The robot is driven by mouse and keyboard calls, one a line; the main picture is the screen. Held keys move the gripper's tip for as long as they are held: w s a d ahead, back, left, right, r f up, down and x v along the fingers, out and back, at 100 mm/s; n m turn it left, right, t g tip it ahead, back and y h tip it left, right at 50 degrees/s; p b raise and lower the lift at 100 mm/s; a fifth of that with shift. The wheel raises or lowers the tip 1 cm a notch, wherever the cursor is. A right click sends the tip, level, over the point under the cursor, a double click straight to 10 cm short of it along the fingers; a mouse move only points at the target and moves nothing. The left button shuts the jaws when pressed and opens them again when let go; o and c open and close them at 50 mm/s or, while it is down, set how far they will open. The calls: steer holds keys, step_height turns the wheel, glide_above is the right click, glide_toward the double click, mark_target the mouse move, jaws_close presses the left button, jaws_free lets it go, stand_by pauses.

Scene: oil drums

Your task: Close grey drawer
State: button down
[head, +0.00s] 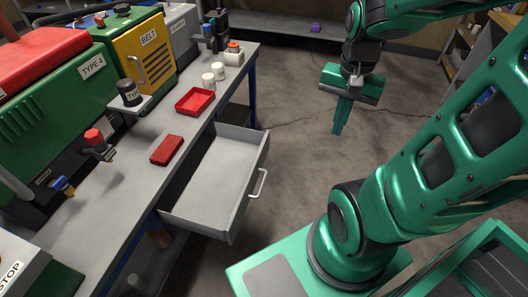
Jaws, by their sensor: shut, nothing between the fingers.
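The grey drawer (212,180) is pulled out from under the workbench on the left of the head view. It looks empty inside. Its front panel faces right and carries a pale bar handle (259,184). My gripper (339,131) hangs in the air to the right of the drawer and further back, fingers pointing down. The fingers are shut with nothing between them. It is clear of the handle and touches nothing.
The workbench (120,170) holds a red tray (195,101), a red box (166,149) and white cylinders. Green and yellow machines stand along its back. Shelves (464,50) stand at the upper right. The floor (295,130) between drawer and gripper is clear.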

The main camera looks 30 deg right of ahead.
steer(key=w+a+f+m+t+y, duration=0.1)
steer(key=w+a+f+m, duration=0.2)
steer(key=w+f+m, duration=0.5)
steer(key=w+a+f+m+y, duration=0.1)
steer(key=w+a+f+m, duration=0.3)
steer(key=w+f+m, duration=0.4)
steer(key=shift+w+a+f+t, duration=0.35)
steer(key=shift+w+f, duration=2.55)
steer(key=shift+f, duration=1.4)
steer(key=shift+d, duration=0.1)
